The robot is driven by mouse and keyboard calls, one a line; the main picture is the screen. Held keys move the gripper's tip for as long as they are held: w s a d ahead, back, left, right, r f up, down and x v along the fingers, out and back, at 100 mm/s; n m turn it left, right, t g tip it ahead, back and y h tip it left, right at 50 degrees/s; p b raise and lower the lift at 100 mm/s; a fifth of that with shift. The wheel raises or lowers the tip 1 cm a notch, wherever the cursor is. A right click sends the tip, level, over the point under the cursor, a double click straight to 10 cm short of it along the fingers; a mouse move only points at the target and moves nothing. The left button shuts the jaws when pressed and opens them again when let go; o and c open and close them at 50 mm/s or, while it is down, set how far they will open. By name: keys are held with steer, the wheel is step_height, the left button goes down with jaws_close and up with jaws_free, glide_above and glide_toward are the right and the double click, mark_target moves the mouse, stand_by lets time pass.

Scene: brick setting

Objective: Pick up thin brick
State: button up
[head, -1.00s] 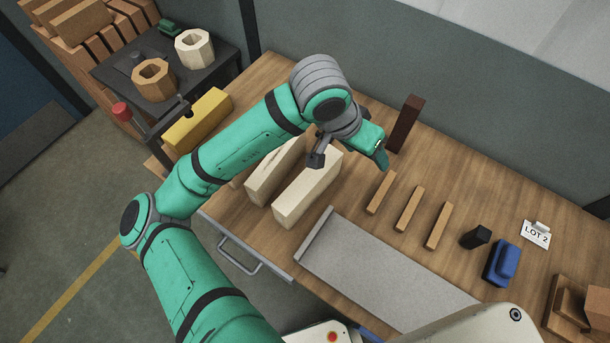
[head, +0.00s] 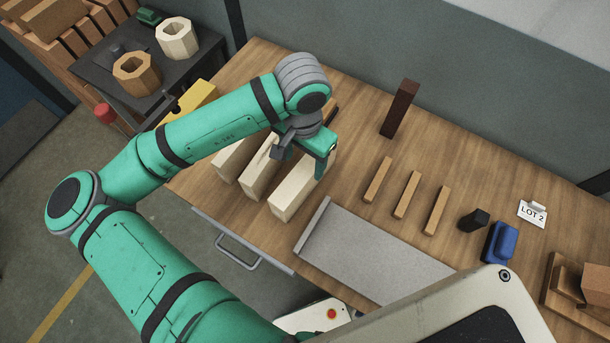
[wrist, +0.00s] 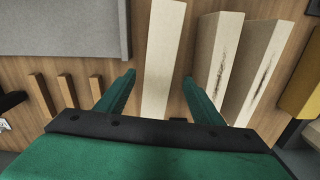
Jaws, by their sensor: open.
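Three cream bricks lie side by side on the wooden table: a left one (head: 232,158), a middle one (head: 258,178) and a right one (head: 290,197). My gripper (head: 322,165) is open over the right cream brick. In the wrist view, my gripper (wrist: 160,76) has a finger on each side of that plain cream brick (wrist: 164,40), apart from it; its near end is hidden by the gripper. The other two (wrist: 219,55) (wrist: 262,70) show dark cracks. Three small tan sticks (head: 377,180) (head: 407,195) (head: 436,211) lie to the right. A dark brown brick (head: 399,109) stands upright.
A grey metal plate (head: 370,255) lies at the table's front. A black piece (head: 473,220), a blue block (head: 499,243) and a LOT 2 card (head: 532,213) are at right. A yellow block (head: 195,98) is at left.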

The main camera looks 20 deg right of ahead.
mark_target(305, 170)
steer(key=shift+d+f, duration=0.1)
steer(key=shift+f, duration=2.45)
steer(key=shift+s, duration=0.1)
jaws_close()
